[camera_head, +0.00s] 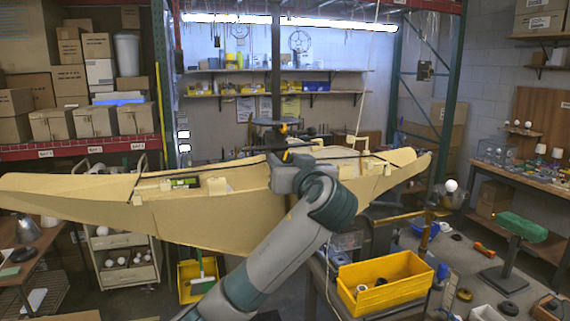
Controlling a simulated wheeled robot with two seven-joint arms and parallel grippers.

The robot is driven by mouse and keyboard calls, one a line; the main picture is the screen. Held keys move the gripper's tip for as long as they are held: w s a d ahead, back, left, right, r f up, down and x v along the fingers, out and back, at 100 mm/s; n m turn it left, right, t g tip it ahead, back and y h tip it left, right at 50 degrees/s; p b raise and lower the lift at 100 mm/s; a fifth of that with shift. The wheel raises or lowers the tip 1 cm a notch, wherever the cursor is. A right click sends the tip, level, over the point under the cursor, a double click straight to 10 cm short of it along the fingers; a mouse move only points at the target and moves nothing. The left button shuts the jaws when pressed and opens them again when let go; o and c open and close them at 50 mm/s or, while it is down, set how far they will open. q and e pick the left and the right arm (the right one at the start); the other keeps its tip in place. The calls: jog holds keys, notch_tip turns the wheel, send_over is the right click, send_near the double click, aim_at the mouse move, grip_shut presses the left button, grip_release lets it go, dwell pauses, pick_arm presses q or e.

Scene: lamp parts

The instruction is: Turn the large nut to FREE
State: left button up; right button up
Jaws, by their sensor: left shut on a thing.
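A large cream boat-shaped lamp body (225,215) hangs from a dark vertical rod (276,70) across the middle of the view. My left arm rises from the bottom, and my left gripper (284,150) is at the foot of the rod, above the middle of the lamp body. It is shut on the large nut (270,123), a small dark part around the rod. The fingers and wrist hide part of the nut, and no FREE marking is legible. My right gripper is not in view.
A yellow bin (385,283) stands on the grey bench at the lower right. A green-topped stand (521,228) and an orange-handled tool (484,249) are to its right. A cart (128,262) with white bulbs stands at left. Thin dark straps cross the lamp body.

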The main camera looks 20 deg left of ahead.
pick_arm(q)
jog(key=shift+f+m+b, duration=0.15)
jog(key=shift+m+b, duration=0.3)
jog(key=shift+m, duration=0.15)
jog(key=shift+m+b, duration=0.3)
jog(key=shift+m, duration=0.4)
jog(key=m, duration=0.4)
jog(key=shift+m, duration=0.3)
